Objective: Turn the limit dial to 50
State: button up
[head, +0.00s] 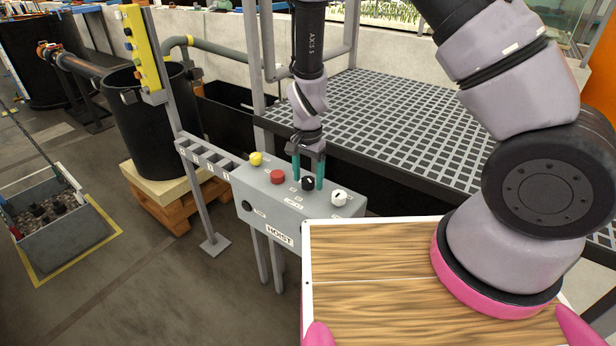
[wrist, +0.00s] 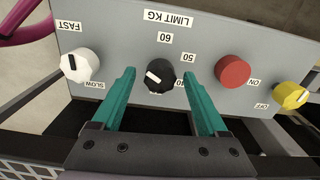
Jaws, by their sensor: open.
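The limit dial (wrist: 160,76) is a round black knob with a short white pointer mark, on the grey panel below the LIMIT KG label. The mark is on its left part in the wrist view, slanting toward upper left, away from the 50 label (wrist: 189,57). The dial also shows in the head view (head: 308,184). My gripper (wrist: 160,72) is open, its teal fingers on either side of the dial with gaps between. It also shows in the head view (head: 308,180), pointing down at the panel. One low number is partly hidden by a finger.
The grey hoist box (head: 262,215) also bears a red button (wrist: 233,71), a yellow switch (wrist: 290,96) and a white FAST/SLOW knob (wrist: 80,65), close outside my fingers. A metal grating (head: 400,120) lies behind the box. A wooden board (head: 370,260) is at the front.

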grip_shut()
dwell(0.3)
jog(key=n, duration=0.5)
jog(key=shift+n, duration=0.3)
jog(key=n, duration=0.6)
dwell(0.4)
grip_release()
